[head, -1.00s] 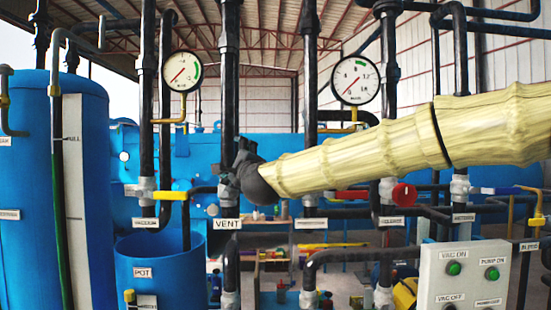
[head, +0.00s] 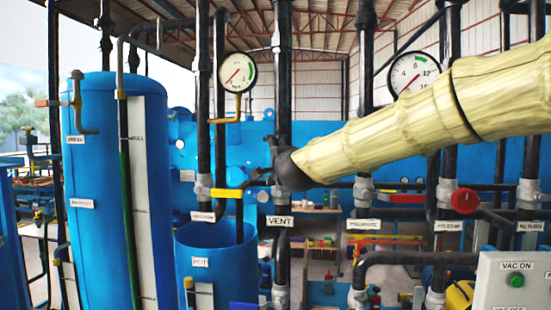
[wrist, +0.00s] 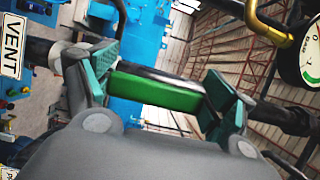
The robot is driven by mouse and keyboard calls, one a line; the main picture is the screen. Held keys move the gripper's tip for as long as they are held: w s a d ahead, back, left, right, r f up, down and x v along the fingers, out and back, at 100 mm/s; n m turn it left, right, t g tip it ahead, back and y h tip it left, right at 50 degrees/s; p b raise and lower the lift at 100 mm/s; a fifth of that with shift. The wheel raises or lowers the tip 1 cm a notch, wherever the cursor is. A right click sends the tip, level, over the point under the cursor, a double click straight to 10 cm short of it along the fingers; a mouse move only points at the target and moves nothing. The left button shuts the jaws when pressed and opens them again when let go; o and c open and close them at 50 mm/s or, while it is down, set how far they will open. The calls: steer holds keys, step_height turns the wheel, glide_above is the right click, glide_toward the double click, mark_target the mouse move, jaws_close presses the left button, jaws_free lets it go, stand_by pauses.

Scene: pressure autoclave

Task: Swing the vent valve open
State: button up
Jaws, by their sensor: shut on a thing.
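The vent pipe (head: 283,90) runs upright in the head view, with the VENT label (head: 279,221) low on it. My gripper (head: 277,160) is at this pipe, above the label, and my sleeved arm reaches it from the right. In the wrist view my gripper (wrist: 160,100) has its teal-padded fingers at the two ends of a green valve handle (wrist: 155,115) and is shut on it. The handle lies along the dark pipe there. In the head view my gripper hides the handle and the valve body.
A yellow handle (head: 227,193) is on the pipe to the left, and a red handle (head: 400,198) and red round knob (head: 464,201) are to the right. A gauge (head: 237,73) stands upper left of my gripper. The push-button panel (head: 515,280) is at lower right.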

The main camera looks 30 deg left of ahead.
steer(key=shift+r, duration=0.15)
steer(key=o, duration=1.3)
steer(key=shift+s+a, duration=0.1)
steer(key=shift+a, duration=0.05)
steer(key=v, duration=1.2)
